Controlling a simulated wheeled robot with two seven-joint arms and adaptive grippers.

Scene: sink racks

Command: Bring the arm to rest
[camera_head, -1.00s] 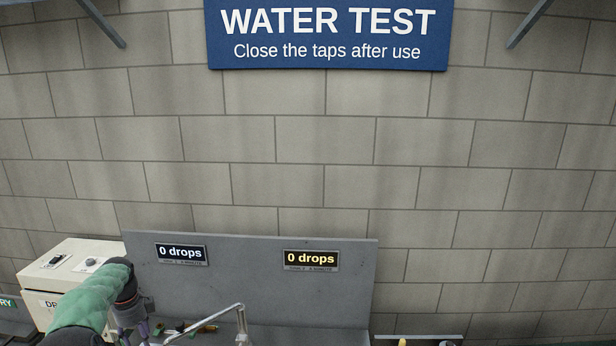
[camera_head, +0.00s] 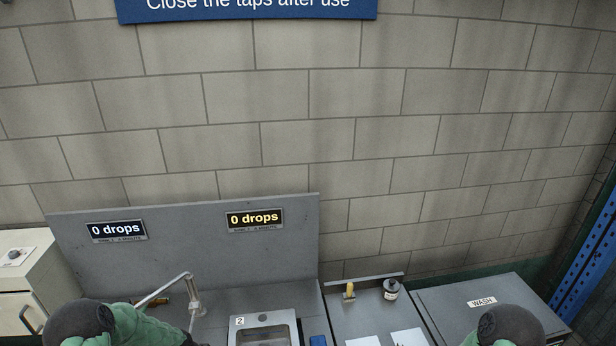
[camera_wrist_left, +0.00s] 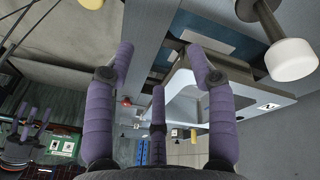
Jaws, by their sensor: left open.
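My left gripper (camera_wrist_left: 160,80) shows large in the left wrist view, with its purple padded fingers spread and nothing between them. My left arm, in a green sleeve, is at the bottom left of the head view; its fingers are out of that picture. My right arm, also green, is at the bottom right of the head view, with its hand below the edge. Small purple fingers at the left of the wrist view look like my right gripper (camera_wrist_left: 38,122), too small to judge its opening.
A bent metal tap (camera_head: 194,296) stands beside the sink marked 2 (camera_head: 264,320). Grey panel displays (camera_head: 255,219) read "0 drops". A yellow-topped item (camera_head: 349,291) and a dark bottle (camera_head: 391,289) stand behind the right counter. A "WASH" box (camera_head: 455,300) is right; a cream cabinet (camera_head: 25,262) is left.

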